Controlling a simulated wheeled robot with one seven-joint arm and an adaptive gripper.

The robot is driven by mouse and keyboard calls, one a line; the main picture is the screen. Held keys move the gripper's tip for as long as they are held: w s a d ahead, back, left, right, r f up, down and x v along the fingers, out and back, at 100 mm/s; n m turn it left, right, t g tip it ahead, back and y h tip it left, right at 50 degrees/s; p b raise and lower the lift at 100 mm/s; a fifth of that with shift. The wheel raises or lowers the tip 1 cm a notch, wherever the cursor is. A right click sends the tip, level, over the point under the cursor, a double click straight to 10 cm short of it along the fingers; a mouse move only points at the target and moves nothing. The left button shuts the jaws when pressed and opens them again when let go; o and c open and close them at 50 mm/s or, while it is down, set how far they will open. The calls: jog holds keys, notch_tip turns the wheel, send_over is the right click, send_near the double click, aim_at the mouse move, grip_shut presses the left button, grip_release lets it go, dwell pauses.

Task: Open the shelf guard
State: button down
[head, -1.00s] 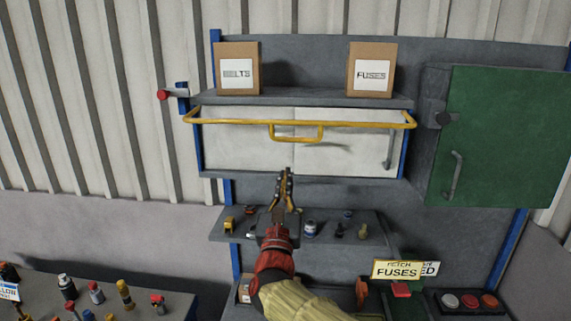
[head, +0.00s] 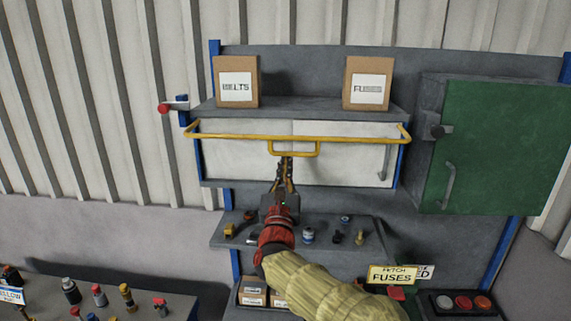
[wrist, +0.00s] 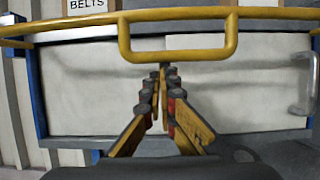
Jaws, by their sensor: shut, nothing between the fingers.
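The shelf guard (head: 235,136) is a yellow bar across the front of a pale-backed shelf bay, bent back at both ends. A small yellow loop handle (head: 307,155) hangs from its middle. In the wrist view the guard (wrist: 60,26) runs along the top and the loop handle (wrist: 205,53) hangs in the centre. My gripper (head: 284,161) points up at the lower bar of the loop. In the wrist view my gripper's fingertips (wrist: 163,71) are together and empty, just below that bar. I cannot tell whether they touch it.
Boxes marked BELTS (head: 236,82) and FUSES (head: 369,84) stand on the upper shelf. A green cabinet (head: 500,140) sits at right. A lower shelf (head: 370,222) holds small parts around my wrist. A red-knobbed lever (head: 166,107) is at left.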

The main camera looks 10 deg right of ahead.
aim_at(285, 155)
jog(key=shift+s+a+r, duration=0.1)
jog(key=shift+s, duration=0.15)
jog(key=shift+s+a+r+g+b, duration=0.15)
jog(key=shift+s+r+g+b, duration=0.35)
jog(key=shift+b, duration=0.75)
jog(key=shift+s+a+r+g+b, duration=0.1)
jog(key=shift+s+r+b, duration=0.15)
jog(key=shift+r+b, duration=0.75)
jog(key=shift+f, duration=0.15)
jog(key=shift+f+b, duration=0.15)
jog(key=shift+b, duration=0.3)
